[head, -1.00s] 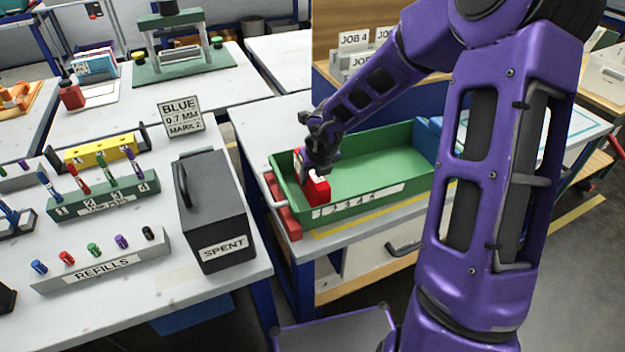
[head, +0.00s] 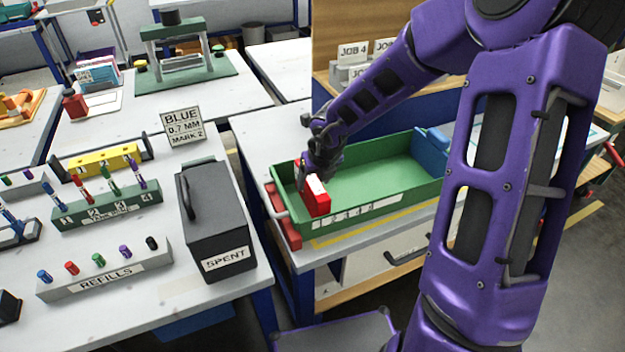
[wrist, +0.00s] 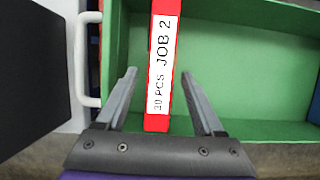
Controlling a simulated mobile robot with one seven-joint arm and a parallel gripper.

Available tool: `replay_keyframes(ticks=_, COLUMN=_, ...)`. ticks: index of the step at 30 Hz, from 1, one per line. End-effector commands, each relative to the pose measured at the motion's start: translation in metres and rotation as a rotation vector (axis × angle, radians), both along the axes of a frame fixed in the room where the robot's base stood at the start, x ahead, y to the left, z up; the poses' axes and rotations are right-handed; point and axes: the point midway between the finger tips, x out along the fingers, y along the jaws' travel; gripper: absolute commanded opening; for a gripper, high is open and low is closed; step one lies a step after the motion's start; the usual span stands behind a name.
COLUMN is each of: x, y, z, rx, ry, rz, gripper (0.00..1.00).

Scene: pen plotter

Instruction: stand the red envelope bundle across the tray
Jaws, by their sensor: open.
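The red envelope bundle (head: 318,202) stands on edge in the left end of the green tray (head: 375,190), running across it. In the wrist view the bundle (wrist: 150,105) shows a white label reading "JOB 2, 30 PCS". My gripper (wrist: 158,75) is open, with one finger on each side of the bundle and a visible gap on both sides. The bundle's far end is cut off in the wrist view.
A blue block (head: 432,150) sits in the tray's right end. A red item (head: 285,228) lies outside the tray's left end, by a pale handle (head: 273,195). The dark SPENT box (head: 215,225) stands on the table to the left. The tray's middle is clear.

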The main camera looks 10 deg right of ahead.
Motion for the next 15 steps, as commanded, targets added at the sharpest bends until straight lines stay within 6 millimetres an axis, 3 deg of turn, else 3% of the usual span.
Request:
replay_keyframes(ticks=1, x=-0.004, y=-0.002, z=0.019, rx=-0.002, ry=-0.002, rz=-0.002, gripper=0.70)
replay_keyframes(ticks=6, x=-0.017, y=-0.004, z=0.049, rx=-0.001, ry=0.000, rz=-0.002, gripper=0.70)
replay_keyframes(ticks=15, x=-0.031, y=-0.005, z=0.076, rx=0.000, ry=0.001, rz=-0.001, gripper=0.70)
